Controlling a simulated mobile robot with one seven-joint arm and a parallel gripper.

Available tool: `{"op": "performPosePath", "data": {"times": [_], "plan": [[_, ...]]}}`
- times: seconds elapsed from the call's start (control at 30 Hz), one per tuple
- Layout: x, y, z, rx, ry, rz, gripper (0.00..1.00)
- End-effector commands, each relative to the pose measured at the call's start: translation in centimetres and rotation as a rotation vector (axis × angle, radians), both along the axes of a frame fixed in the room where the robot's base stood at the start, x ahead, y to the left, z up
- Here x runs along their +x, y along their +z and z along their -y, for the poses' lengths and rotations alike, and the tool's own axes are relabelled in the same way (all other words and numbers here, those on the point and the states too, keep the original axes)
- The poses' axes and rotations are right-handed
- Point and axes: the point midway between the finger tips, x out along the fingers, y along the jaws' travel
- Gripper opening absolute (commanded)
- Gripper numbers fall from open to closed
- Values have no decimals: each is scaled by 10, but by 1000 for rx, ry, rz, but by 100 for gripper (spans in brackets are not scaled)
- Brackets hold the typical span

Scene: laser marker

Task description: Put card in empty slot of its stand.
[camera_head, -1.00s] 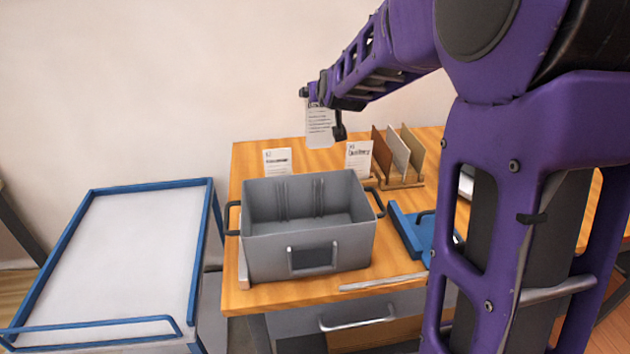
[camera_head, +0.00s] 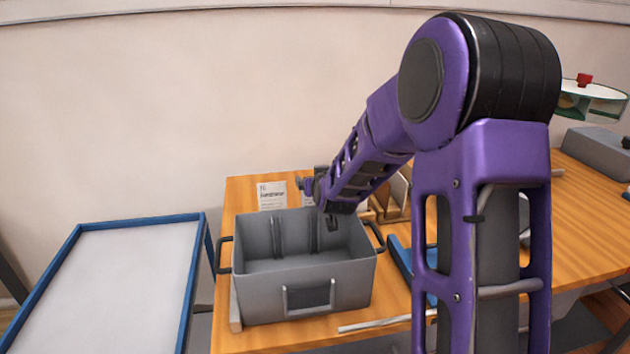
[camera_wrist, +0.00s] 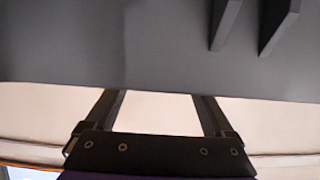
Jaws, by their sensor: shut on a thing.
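My gripper (camera_head: 319,204) is above the grey bin's back edge in the head view, with its fingers apart around something. A white printed card (camera_head: 308,199) shows only as a sliver beside it, apparently the one held; the rest is hidden by my gripper. The wooden stand (camera_head: 400,213), with upright thin boards, is behind and to the right of my gripper, mostly hidden by my arm. Its slots cannot be made out. In the wrist view, my fingers (camera_wrist: 158,105) run up to the lower edge of a dark grey surface; their tips and the card are not visible there.
A blue object (camera_head: 399,258) lies right of the bin. A blue-framed cart (camera_head: 110,290) stands left.

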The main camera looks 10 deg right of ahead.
Motion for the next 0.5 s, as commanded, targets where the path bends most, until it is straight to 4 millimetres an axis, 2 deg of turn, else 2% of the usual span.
{"op": "performPosePath", "data": {"times": [0.33,0.37,0.4,0.5], "plan": [[0,-3,0,-1,0,2,11],[0,-2,0,-1,0,2,91],[0,-1,0,-1,0,2,99],[0,-2,0,-1,0,2,100]]}}
